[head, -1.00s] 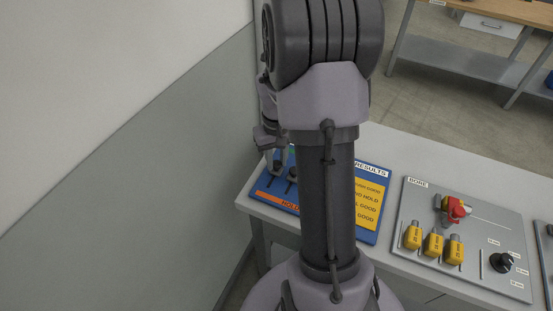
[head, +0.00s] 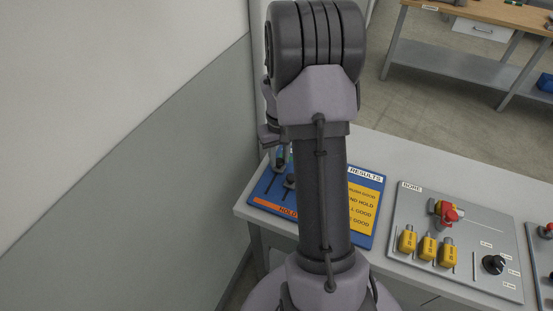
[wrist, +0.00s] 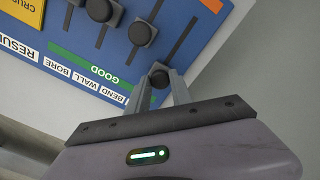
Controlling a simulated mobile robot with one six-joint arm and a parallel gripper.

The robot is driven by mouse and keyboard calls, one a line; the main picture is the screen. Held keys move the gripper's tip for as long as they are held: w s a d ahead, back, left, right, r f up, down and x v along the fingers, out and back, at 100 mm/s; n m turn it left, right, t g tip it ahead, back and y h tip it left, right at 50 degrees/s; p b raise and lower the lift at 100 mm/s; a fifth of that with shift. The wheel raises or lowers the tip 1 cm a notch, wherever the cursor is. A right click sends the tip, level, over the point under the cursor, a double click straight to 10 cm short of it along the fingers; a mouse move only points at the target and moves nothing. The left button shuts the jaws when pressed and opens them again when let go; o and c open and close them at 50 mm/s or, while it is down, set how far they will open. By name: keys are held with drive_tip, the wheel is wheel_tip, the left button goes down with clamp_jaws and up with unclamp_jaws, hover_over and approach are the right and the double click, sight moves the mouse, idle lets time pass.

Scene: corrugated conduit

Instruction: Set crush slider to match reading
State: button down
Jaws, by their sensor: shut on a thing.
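The blue results panel (head: 258,192) lies on the bench, with an orange HOLD band (head: 288,211) at its near end. In the wrist view, a green GOOD band (wrist: 88,60) runs beside the labels BEND, WALL and BORE. My gripper (wrist: 162,80) is shut on a dark slider knob (wrist: 158,72) at the GOOD end of the outermost slot. That slot's label is hidden behind my fingers. Another slider knob (wrist: 144,32) sits farther from the band, and a third knob (wrist: 100,9) is at the picture edge. The yellow results card (head: 366,207) reads "RUSH GOOD" on its top line, partly covered by my arm.
A grey BORE panel (head: 410,205) with yellow blocks (head: 428,247), a red-topped part (head: 449,214) and a black dial (head: 493,264) stands to the right. A wall (head: 215,130) is close on the left. My arm covers the middle of the blue panel.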

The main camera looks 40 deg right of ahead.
drive_tip(key=shift+w+d, duration=0.1)
drive_tip(key=shift+d, duration=0.05)
drive_tip(key=c, duration=1.1)
unclamp_jaws()
drive_tip(key=shift+d, duration=0.15)
drive_tip(key=shift+c, duration=0.2)
wheel_tip(320, 180, up, 18)
drive_tip(key=p, duration=0.6)
drive_tip(key=shift+f, duration=0.25)
